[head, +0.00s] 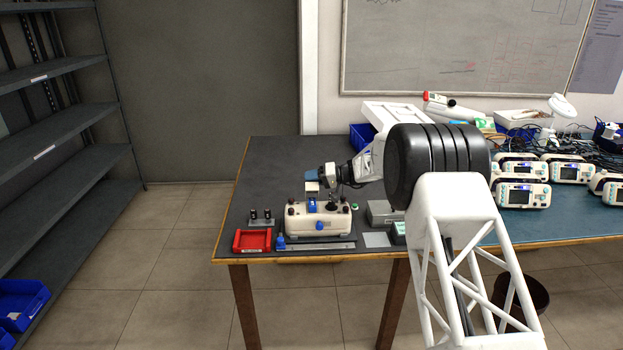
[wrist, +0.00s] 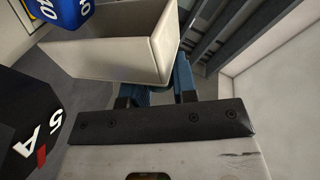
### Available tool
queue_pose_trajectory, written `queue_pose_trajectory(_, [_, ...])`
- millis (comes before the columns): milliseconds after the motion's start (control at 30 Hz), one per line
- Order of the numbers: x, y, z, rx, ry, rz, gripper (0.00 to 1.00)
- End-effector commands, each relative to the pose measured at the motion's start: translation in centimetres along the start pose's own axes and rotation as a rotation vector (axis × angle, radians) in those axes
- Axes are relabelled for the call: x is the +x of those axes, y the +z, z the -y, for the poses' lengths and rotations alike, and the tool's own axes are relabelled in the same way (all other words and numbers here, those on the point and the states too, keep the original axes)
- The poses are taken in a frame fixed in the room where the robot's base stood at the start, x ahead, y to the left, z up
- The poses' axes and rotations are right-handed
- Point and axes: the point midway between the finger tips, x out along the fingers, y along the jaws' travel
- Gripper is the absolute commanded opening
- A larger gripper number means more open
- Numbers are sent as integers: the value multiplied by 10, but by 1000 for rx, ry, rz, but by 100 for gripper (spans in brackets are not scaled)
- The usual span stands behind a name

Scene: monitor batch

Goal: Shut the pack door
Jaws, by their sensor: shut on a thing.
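The beige bench unit (head: 318,222) sits near the front left of the dark bench, with a blue pack (head: 312,206) at its top middle. A small pale pack door (head: 312,187) stands raised above it. In the wrist view the door (wrist: 105,58) is a hollow beige piece, with the blue pack (wrist: 58,12) beyond it, marked "40". My gripper (head: 313,176) is at the raised door, above the unit. In the wrist view its blue fingers (wrist: 165,90) are at the door's near right end, shut on it; the exact contact is partly hidden.
A red tray (head: 252,240) lies left of the unit, with small dark-topped parts (head: 261,216) behind it. A grey box (head: 382,213) stands to its right. A black block marked "5 A" (wrist: 30,130) is close at left in the wrist view. Several monitors (head: 522,194) stand farther right.

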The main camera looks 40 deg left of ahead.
Motion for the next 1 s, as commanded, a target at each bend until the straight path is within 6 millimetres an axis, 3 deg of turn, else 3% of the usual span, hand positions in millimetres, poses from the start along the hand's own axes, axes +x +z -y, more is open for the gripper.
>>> queue_pose_trajectory(433, [-4, 18, 11, -234, -6, -64, 0])
queue_pose_trajectory(1000, [-4, 21, 13, -280, -7, -75, 0])
